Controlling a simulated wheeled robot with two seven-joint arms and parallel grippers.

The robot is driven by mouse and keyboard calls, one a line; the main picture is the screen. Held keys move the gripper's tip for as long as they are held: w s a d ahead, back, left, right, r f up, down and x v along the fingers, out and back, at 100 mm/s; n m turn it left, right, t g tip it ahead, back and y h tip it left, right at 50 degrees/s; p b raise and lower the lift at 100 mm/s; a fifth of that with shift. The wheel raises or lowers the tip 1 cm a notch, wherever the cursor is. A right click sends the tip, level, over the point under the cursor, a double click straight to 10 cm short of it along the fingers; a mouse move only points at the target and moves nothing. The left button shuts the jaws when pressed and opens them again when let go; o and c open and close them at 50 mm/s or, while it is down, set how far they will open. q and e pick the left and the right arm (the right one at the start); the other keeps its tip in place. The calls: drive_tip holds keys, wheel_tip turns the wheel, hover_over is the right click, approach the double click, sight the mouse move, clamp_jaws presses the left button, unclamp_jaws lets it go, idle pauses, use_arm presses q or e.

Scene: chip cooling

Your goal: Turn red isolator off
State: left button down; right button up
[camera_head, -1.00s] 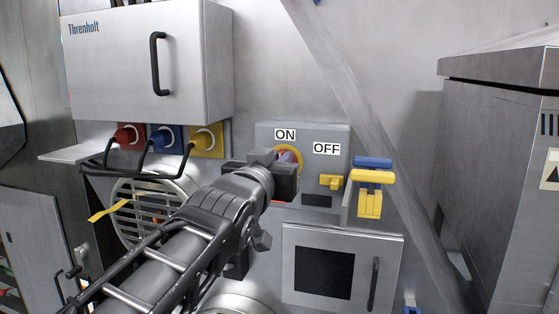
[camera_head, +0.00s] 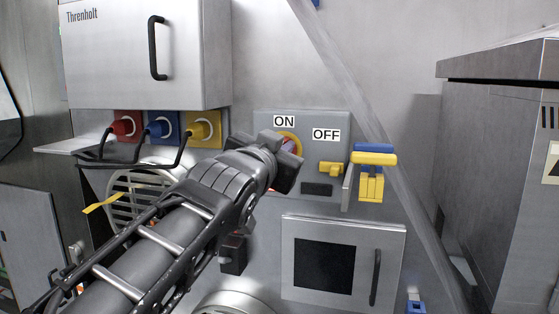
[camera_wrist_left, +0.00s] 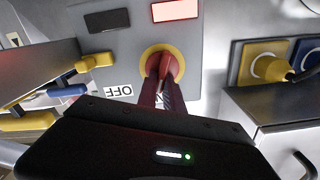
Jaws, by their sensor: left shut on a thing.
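The red isolator knob (camera_wrist_left: 167,66) sits in a yellow ring (camera_wrist_left: 144,62) on a grey panel (camera_head: 345,123). In the wrist view my left gripper (camera_wrist_left: 165,84) has both fingers around the knob and is shut on it. In the head view the left gripper (camera_head: 284,163) covers most of the knob, and the yellow ring (camera_head: 290,136) shows just above it. The ON label (camera_head: 284,121) is above the ring and the OFF label (camera_head: 326,134) is to its right. The right gripper is not in view.
A yellow handle (camera_head: 330,169) is right of the knob, with a yellow and blue lever (camera_head: 373,158) beyond it. Red, blue and yellow cable plugs (camera_head: 160,129) are to the left. A light (camera_wrist_left: 174,10) glows red in the wrist view. A small door (camera_head: 343,222) is below.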

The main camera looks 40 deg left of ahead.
use_arm(q)
drive_tip(key=shift+w+d+f+m+b, duration=0.2)
drive_tip(key=shift+m+b, duration=0.65)
drive_tip(key=shift+m, duration=1.5)
drive_tip(key=shift+s+d+f+m+b, duration=0.2)
drive_tip(key=shift+m+b, duration=0.7)
drive_tip(key=shift+m, duration=1.4)
drive_tip(key=shift+w+d+f+m+b, duration=0.2)
drive_tip(key=shift+m+b, duration=0.65)
drive_tip(key=shift+m, duration=1.5)
drive_tip(key=shift+a+f, duration=0.15)
drive_tip(key=c, duration=1.5)
unclamp_jaws()
